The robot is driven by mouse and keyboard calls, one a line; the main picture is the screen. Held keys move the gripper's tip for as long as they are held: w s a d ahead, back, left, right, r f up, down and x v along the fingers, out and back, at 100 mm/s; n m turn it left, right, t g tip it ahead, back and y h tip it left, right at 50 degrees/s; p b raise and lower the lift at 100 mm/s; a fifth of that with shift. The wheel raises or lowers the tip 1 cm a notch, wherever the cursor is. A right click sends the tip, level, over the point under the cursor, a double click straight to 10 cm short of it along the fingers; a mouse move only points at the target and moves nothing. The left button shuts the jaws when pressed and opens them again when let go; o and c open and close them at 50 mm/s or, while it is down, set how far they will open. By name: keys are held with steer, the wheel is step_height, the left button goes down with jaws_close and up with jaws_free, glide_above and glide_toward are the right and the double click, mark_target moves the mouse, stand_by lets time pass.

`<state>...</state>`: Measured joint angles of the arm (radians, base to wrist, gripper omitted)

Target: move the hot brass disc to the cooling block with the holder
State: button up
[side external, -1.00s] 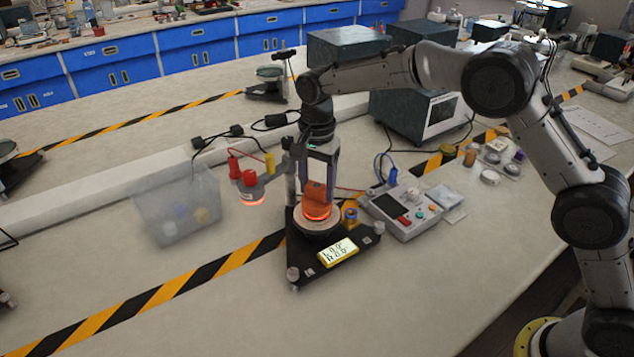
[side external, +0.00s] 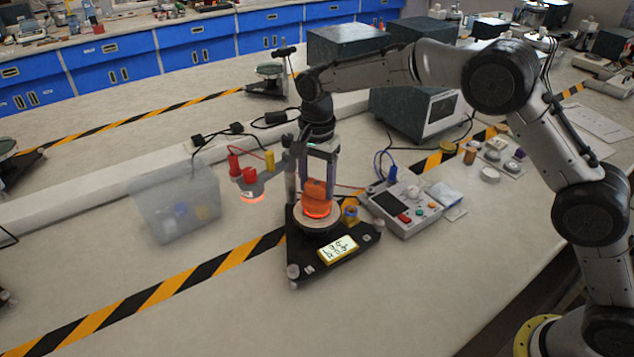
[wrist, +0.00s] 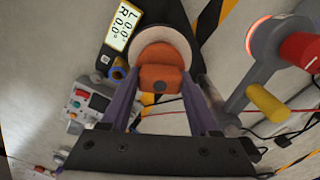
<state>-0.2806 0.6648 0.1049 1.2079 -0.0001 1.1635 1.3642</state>
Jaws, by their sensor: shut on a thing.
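My gripper (side external: 317,172) points down with its fingers on both sides of an orange block-shaped holder (side external: 316,190), shut on it. The holder also shows between the fingers in the wrist view (wrist: 160,80). A thin glowing orange-red edge (side external: 317,211) shows at the holder's foot. It looks like the hot disc, mostly hidden under the holder. The holder is upright over a pale round plate (side external: 318,226) on a black three-cornered stand (side external: 300,256). I cannot tell whether it touches the plate. I cannot pick out the cooling block with certainty.
A swung-out head with a glowing underside (side external: 252,197) and red and yellow plugs stands left of the holder. A clear bin (side external: 175,210) is further left. A yellow-framed display (side external: 337,249) lies in front, a control box (side external: 400,208) to the right. The front bench is clear.

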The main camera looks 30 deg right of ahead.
steer(key=shift+f, duration=1.25)
stand_by(1.5)
steer(key=shift+r, duration=0.2)
steer(key=shift+r, duration=0.55)
steer(key=shift+r, duration=0.1)
steer(key=shift+r, duration=0.5)
steer(key=s+d, duration=0.1)
steer(key=d, duration=0.5)
steer(key=shift+s, duration=0.15)
